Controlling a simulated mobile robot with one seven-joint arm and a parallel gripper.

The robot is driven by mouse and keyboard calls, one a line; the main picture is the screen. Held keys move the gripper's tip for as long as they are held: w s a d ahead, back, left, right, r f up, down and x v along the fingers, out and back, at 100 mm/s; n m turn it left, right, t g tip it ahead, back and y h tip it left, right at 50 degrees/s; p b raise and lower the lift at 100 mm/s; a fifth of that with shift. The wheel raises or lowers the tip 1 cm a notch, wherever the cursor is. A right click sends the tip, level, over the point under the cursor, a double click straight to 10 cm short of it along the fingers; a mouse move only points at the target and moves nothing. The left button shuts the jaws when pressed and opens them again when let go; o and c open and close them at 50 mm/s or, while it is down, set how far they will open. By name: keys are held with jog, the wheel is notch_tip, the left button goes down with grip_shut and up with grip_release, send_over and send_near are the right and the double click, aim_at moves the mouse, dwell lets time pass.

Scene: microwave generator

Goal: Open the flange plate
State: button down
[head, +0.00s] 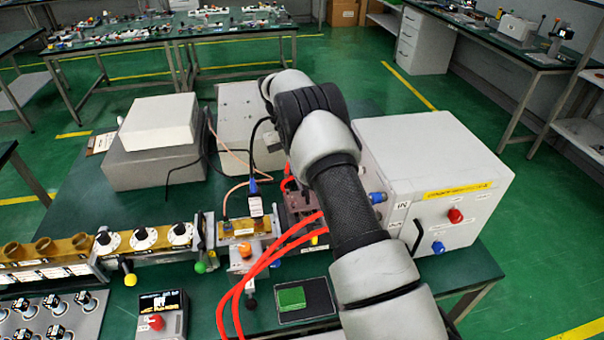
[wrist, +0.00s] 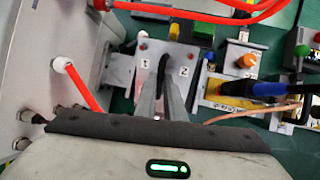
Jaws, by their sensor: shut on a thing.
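The flange plate (wrist: 183,54) is a grey metal plate marked 1 and 2, seen in the middle of the wrist view. A black curved handle (wrist: 163,62) stands out from it. My gripper (wrist: 162,84) has its two grey fingers on either side of the handle and is shut on it; the exact contact is hard to see. In the head view my arm hides the gripper and most of the plate; part of the dark fixture (head: 297,200) shows beside the arm.
A large white box (head: 440,185) with knobs stands right of my arm. Red hoses (head: 262,262) loop in front of the fixture. A brass waveguide (head: 246,227) with a blue connector and cables is to the left. A black tray with a green block (head: 291,298) lies in front.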

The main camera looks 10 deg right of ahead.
aim_at(301, 196)
jog(key=shift+w+r+g+p, duration=0.2)
jog(key=shift+w+g+p, duration=0.1)
dwell(0.4)
jog(key=c, duration=1.8)
grip_release()
jog(key=shift+c, duration=0.2)
notch_tip(301, 196, up, 10)
jog(key=shift+b, duration=0.35)
